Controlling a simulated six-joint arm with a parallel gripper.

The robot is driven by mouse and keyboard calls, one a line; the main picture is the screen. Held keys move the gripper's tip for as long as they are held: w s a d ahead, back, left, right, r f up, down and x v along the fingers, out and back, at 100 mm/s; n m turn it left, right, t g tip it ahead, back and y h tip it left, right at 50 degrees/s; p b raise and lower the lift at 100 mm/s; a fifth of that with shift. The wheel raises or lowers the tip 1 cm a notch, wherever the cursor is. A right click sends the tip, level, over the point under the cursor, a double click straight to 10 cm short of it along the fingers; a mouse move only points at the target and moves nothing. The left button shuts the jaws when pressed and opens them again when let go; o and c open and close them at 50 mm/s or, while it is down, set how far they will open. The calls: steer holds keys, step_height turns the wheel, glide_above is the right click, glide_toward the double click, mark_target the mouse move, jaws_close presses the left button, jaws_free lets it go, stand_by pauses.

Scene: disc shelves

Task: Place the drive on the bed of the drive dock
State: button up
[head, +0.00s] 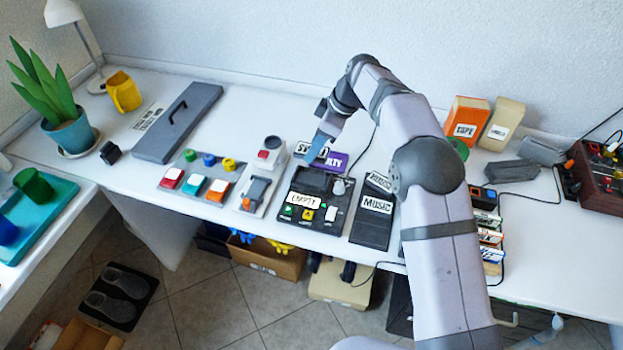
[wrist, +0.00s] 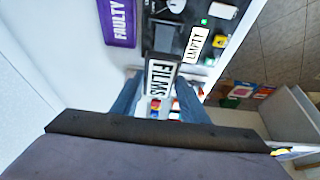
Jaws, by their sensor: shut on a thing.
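My gripper (head: 319,148) is above the back of the table, just behind the drive dock (head: 338,217). The drive is held clear of the dock, whose dark panel also shows in the wrist view (wrist: 172,40). The dock's recessed bed (head: 311,180) lies at its back left and looks bare. A white EMPTY label and green, yellow and white controls sit at its front. In the head view my gripper hides most of the drive.
A purple FAULTY mat (head: 332,162) lies behind the dock. A black MUSIC unit (head: 370,228) stands right of the dock, and a grey switch plate (head: 254,195) is at its left. Colored buttons (head: 195,185) lie farther left. The table's front edge is just below the dock.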

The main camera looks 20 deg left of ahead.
mark_target(328, 153)
steer(key=shift+f+p, duration=0.95)
steer(key=shift+f, duration=4)
steer(key=shift+f, duration=0.2)
steer(key=o, duration=1.3)
steer(key=shift+c, duration=0.2)
steer(key=shift+r, duration=0.1)
steer(key=shift+r, duration=0.15)
steer(key=b+v, duration=0.2)
steer(key=v, duration=1)
